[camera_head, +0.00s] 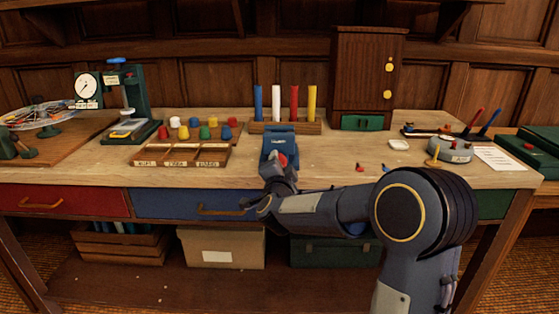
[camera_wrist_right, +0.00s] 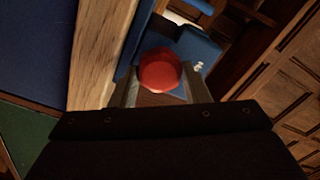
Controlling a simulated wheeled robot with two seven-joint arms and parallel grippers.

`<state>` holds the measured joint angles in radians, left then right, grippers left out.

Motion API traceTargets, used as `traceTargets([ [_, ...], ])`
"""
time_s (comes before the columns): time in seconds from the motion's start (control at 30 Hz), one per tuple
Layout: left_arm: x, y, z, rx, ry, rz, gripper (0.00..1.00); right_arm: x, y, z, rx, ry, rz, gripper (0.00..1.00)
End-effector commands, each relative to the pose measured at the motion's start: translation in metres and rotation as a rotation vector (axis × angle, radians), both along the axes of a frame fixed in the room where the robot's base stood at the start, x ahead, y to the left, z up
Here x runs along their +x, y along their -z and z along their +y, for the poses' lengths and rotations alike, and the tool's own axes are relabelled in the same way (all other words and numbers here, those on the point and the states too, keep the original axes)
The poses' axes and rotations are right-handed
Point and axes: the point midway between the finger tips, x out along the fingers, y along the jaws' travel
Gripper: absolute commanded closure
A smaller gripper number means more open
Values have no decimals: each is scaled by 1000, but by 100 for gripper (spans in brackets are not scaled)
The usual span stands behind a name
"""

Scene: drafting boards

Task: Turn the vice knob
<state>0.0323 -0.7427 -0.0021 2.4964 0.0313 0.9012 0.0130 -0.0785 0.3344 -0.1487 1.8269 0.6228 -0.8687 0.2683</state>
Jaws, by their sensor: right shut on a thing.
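The blue vice (camera_head: 279,138) stands near the front edge of the workbench, in the middle of the head view. Its red knob (camera_head: 283,159) faces the front and is partly covered by my right gripper (camera_head: 279,170). In the right wrist view the round red knob (camera_wrist_right: 160,72) sits between the two fingers of my right gripper (camera_wrist_right: 158,92), which is shut on it. Part of the vice's blue body (camera_wrist_right: 195,48) shows behind the knob. My left gripper is not in view.
A sorting tray (camera_head: 183,161) with labelled compartments and coloured pegs lies left of the vice. Coloured rods in a wooden block (camera_head: 285,127) stand behind it. A wooden cabinet (camera_head: 362,80) is at the back. A grey round holder (camera_head: 450,152) stands right. Drawers lie below the bench edge.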

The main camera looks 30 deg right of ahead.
Motion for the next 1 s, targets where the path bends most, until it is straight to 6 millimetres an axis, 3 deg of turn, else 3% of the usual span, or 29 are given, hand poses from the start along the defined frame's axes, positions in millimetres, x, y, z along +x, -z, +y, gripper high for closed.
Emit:
traceTargets([
  [1.0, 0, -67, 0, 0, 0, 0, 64, 1, -2, 3, -824, -6, 511, 81],
])
